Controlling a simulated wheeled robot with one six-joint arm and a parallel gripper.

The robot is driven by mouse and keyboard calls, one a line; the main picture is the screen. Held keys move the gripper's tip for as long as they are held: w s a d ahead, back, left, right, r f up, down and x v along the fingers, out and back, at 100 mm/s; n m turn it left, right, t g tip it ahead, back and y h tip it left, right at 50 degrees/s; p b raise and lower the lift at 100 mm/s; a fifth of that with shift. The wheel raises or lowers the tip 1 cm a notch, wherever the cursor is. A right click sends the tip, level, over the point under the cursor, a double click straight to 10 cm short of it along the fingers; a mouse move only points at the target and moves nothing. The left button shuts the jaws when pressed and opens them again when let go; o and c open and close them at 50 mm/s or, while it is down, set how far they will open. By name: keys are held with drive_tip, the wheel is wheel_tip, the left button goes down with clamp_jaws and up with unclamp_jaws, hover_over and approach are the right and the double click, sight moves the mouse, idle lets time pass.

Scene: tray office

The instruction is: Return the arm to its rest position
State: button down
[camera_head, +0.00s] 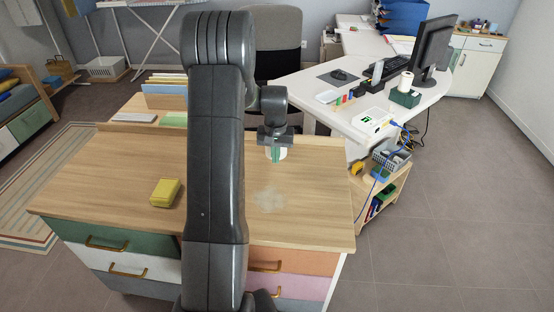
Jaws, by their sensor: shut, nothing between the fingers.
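My arm rises through the middle of the picture and bends over the wooden dresser top (320,215). My gripper (275,148) hangs above the right half of the top, pointing down. It is shut and holds nothing. A small white and green patch shows at its fingertips; I cannot tell whether this is part of the gripper or a thing behind it. The arm hides the middle of the dresser top.
A yellow sponge-like block (165,192) lies left of my arm. A pale smudge (270,200) marks the top on the right. Papers and folders (165,98) stand at the back left. A white desk (335,110) with a monitor (432,45) is beyond. Floor at right is clear.

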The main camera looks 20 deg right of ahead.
wheel_tip(320, 180, up, 8)
drive_tip(key=shift+w+f, duration=0.15)
drive_tip(key=shift+w, duration=0.15)
drive_tip(key=shift+d+f, duration=0.1)
